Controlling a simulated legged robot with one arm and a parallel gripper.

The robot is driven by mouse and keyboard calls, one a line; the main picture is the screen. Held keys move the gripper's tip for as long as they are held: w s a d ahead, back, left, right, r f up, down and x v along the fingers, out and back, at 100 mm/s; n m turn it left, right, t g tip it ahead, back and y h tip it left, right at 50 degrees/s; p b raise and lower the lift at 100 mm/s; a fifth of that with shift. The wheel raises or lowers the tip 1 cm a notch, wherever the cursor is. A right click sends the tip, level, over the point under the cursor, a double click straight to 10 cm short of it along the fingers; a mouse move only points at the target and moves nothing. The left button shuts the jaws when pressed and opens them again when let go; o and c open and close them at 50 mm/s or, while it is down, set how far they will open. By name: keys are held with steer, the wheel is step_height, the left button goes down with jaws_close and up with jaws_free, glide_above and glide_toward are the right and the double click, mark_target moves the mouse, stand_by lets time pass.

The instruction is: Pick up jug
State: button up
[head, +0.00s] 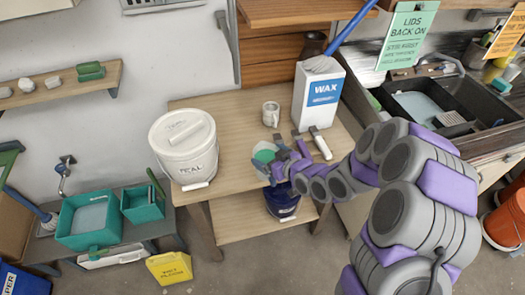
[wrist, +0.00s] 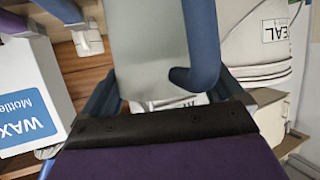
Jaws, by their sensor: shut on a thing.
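The jug (head: 264,154) is a small grey vessel with a green inside, at the front of the wooden table in the head view. My gripper (head: 276,166) is at its right side and shut on it; the fingers partly cover it. In the wrist view the jug (wrist: 148,55) shows as a grey wall with a blue-grey curved part beside it, between the fingers of my gripper (wrist: 168,92). I cannot tell whether its base touches the table.
A white lidded TEAL bucket (head: 184,150) stands left of the jug. A white mug (head: 270,113) and a WAX container (head: 318,98) stand behind. A white-handled tool (head: 320,143) lies right. A dark blue bucket (head: 282,205) is below. A sink (head: 425,108) is at right.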

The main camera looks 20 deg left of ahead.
steer(key=d, duration=0.1)
steer(key=s+d, duration=0.2)
steer(key=d, duration=0.1)
steer(key=shift+s+d+r, duration=0.1)
steer(key=shift+s+r, duration=0.05)
steer(key=shift+r, duration=0.1)
steer(key=shift+s, duration=0.1)
